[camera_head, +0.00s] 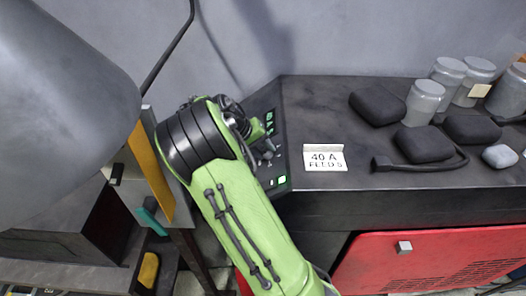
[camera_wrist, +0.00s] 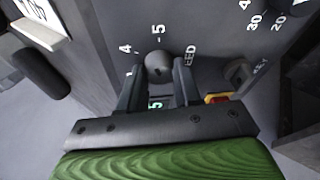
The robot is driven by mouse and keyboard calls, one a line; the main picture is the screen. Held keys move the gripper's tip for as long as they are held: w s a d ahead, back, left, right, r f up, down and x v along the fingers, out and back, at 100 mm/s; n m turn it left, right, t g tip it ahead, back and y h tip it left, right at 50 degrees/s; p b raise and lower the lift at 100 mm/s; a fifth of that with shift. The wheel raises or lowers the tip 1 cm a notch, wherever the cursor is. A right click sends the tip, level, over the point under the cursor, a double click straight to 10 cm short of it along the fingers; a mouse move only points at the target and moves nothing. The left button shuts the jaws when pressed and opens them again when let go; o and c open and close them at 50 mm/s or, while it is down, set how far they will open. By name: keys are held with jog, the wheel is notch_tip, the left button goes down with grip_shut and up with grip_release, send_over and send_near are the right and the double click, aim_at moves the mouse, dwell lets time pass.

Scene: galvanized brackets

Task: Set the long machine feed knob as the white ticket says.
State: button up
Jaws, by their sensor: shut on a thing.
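The white ticket (camera_head: 325,158) on the dark machine top reads "40 A" and "FEED 5". Part of it also shows at the top left of the wrist view (camera_wrist: 38,12). The feed knob (camera_wrist: 158,63) is dark grey with a rounded end, beside printed marks "4" and "5" and lettering ending in "EED". My gripper (camera_wrist: 159,74) is shut on this knob, one finger on each side. The fingers hide the knob's lower part, and I cannot tell where its pointer is. A green lit "5" shows between the fingers. In the head view my arm largely covers the panel.
Another knob (camera_wrist: 300,8) with marks 20, 30 and 40 is at the wrist view's top right. A red and yellow part (camera_wrist: 218,97) lies right of the fingers. Dark pouches (camera_head: 377,104) and several lidded jars (camera_head: 424,101) stand on the machine top. A red panel (camera_head: 430,262) is below.

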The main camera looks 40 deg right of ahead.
aim_at(262, 153)
jog(key=shift+a+f+m+h+b, duration=0.1)
jog(key=shift+m+h+b, duration=0.55)
jog(key=shift+m, duration=1.55)
jog(key=o, duration=0.7)
notch_tip(262, 153, up, 10)
jog(key=shift+r+p, duration=0.1)
jog(key=shift+p, duration=1.1)
